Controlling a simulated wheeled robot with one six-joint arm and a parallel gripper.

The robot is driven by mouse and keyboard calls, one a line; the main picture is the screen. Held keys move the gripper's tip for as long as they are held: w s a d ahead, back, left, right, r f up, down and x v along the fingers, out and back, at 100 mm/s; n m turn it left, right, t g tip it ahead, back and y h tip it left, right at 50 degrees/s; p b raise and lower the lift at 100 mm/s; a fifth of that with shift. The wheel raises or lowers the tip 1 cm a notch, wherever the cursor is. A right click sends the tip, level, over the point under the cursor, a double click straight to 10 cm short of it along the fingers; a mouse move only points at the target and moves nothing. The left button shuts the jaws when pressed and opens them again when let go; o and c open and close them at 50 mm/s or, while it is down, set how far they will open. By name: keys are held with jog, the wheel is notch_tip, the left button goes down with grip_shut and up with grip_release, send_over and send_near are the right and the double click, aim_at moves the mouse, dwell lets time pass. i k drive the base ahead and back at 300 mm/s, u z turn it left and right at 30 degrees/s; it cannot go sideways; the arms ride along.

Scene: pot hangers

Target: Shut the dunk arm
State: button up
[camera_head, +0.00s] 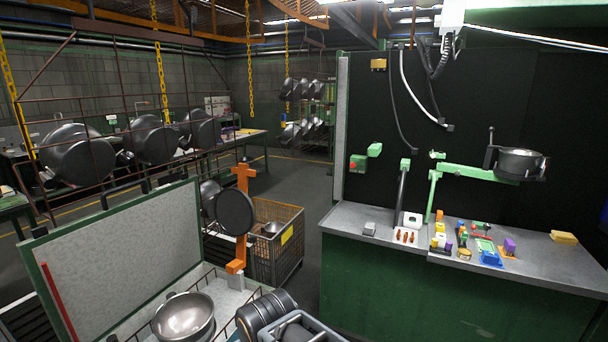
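A green jointed arm (470,172), which appears to be the dunk arm, stands over the grey workbench (365,222) at the right. It reaches out to the right from an upright green post. A dark metal pot (519,162) sits in a black holder at its outer end, raised above the bench. I cannot tell from this view how its joint is latched.
Coloured blocks and small parts cover the bench's middle. A wire crate (277,245) stands behind. Floor shows between crate and bench.

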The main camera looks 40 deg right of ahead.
aim_at(234, 210)
jog(key=z, duration=0.7)
jog(key=k, duration=0.95)
jog(key=z, duration=0.9)
jog(key=i, duration=1.85)
jog(key=u, duration=1.45)
jog(key=i, duration=0.6)
jog(key=u, duration=0.7)
